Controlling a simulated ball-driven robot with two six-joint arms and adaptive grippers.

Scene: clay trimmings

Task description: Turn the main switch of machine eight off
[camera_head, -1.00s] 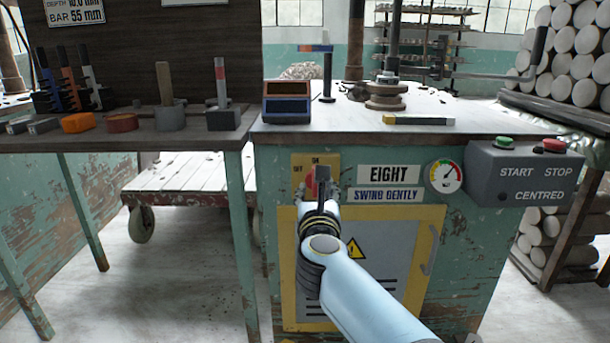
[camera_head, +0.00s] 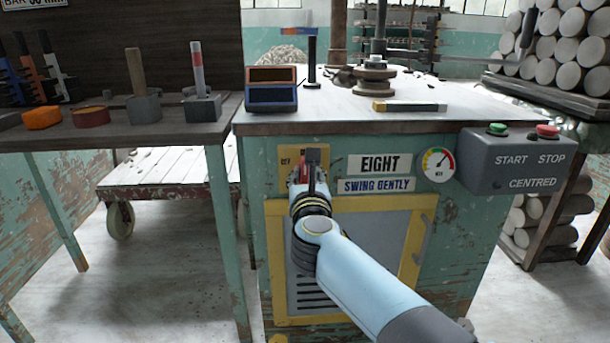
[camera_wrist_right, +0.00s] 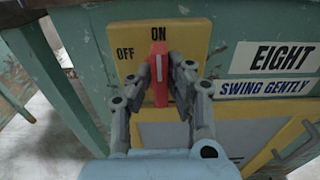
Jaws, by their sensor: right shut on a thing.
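The main switch of machine eight is a red handle (camera_wrist_right: 160,80) with a white stripe, on a yellow plate (camera_wrist_right: 188,38) marked OFF at the left and ON at the top. In the right wrist view the handle stands upright, pointing to ON. My right gripper (camera_wrist_right: 162,76) has one finger on each side of the handle and is shut on it. In the head view the gripper (camera_head: 313,164) covers most of the switch and the ON mark, and the plate (camera_head: 285,153) shows to its left. My left gripper is in no view.
The EIGHT sign (camera_head: 379,163) and a dial gauge (camera_head: 437,164) are right of the switch. A grey START/STOP box (camera_head: 517,162) sticks out further right. A yellow-framed panel (camera_head: 428,225) lies below, behind my arm. A bench (camera_head: 120,136) with tools stands at the left.

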